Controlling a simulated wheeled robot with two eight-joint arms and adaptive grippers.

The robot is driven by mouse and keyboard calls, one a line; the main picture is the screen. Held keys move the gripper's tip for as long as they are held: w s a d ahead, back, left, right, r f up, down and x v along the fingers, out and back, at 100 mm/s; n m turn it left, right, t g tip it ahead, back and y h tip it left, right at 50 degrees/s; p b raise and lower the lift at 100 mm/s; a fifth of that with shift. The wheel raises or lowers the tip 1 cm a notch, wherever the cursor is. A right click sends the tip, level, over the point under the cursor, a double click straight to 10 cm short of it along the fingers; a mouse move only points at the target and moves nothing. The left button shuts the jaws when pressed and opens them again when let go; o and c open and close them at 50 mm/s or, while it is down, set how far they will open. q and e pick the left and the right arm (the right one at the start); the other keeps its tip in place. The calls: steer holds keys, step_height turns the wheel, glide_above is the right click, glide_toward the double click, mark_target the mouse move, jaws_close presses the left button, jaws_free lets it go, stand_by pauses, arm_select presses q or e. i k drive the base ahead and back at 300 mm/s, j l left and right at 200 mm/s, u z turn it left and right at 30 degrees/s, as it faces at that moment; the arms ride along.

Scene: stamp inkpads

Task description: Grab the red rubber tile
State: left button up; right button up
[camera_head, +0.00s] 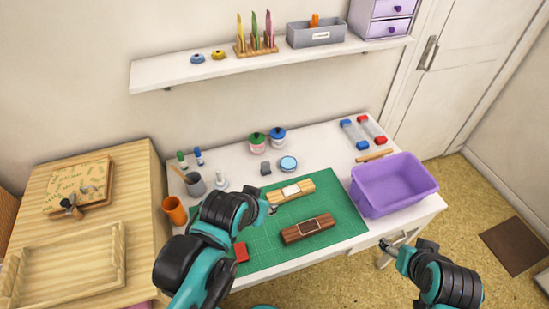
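The red rubber tile (241,252) lies on the front left part of the green cutting mat (335,207). It is just right of my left forearm, which may hide part of it. My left gripper (272,209) is over the mat, beyond the tile and close to the light wooden block. Its fingers are small and mostly hidden by the wrist, so I cannot tell whether they are open. My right gripper (383,246) is at the table's front right edge, away from the tile. Its fingers are too small to judge.
A light wooden block (291,191) and a dark brown block (308,229) lie on the mat. A purple bin (394,185) stands at the right. An orange cup (174,210) and a grey cup (195,184) stand left. Jars (277,137) stand behind.

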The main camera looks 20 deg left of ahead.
mark_target(240, 249)
steer(key=k+l+u, duration=0.1)
steer(key=u, duration=0.25)
steer(key=k+l+u, duration=0.1)
steer(key=u, duration=0.25)
steer(key=k+u, duration=0.15)
steer(key=u, duration=0.2)
steer(key=i+u, duration=0.25)
steer(key=i, duration=0.15)
steer(key=k+z, duration=0.25)
steer(key=l+z, duration=0.1)
steer(key=z, duration=0.15)
